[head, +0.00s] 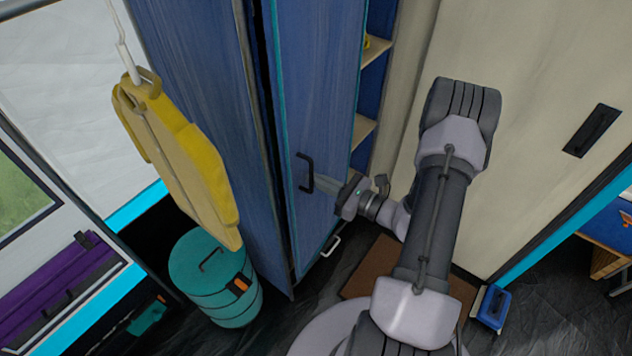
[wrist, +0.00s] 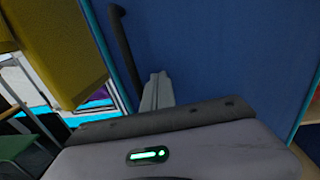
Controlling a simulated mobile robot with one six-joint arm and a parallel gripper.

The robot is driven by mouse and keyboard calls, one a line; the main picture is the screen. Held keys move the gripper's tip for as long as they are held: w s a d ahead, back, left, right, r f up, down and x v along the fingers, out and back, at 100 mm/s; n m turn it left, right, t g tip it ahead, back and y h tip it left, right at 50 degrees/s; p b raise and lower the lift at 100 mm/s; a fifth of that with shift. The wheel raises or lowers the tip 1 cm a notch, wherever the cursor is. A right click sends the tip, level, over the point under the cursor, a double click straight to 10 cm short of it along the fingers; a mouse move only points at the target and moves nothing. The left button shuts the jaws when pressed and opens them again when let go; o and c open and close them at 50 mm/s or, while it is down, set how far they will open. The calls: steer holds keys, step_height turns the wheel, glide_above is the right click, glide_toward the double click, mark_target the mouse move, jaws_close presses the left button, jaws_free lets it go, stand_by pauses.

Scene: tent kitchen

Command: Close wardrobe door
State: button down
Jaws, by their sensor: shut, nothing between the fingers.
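The blue wardrobe door (head: 325,90) has teal edges and a black bar handle (head: 304,172) near its left edge. A dark gap runs along that left edge, and shelves show to its right. My gripper (head: 322,184) is shut and empty, with its fingertips just right of the handle, close to the door face. In the wrist view the closed fingers (wrist: 157,92) point at the blue door (wrist: 230,50), beside the black handle (wrist: 122,45). I cannot tell whether they touch the door. A beige panel (head: 510,110) with a teal edge and a dark handle-like piece stands at right.
A yellow jacket (head: 180,150) hangs at left, also in the wrist view (wrist: 60,45). A teal barrel (head: 215,280) stands below it. A pale lower handle (head: 331,246), a brown mat (head: 375,265) and a blue box (head: 494,306) are near the floor.

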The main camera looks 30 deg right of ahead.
mark_target(305, 173)
steer(key=shift+w, duration=0.15)
steer(key=x, duration=0.3)
steer(key=shift+w+a+r, duration=0.1)
steer(key=shift+a+r, duration=0.05)
stand_by(0.4)
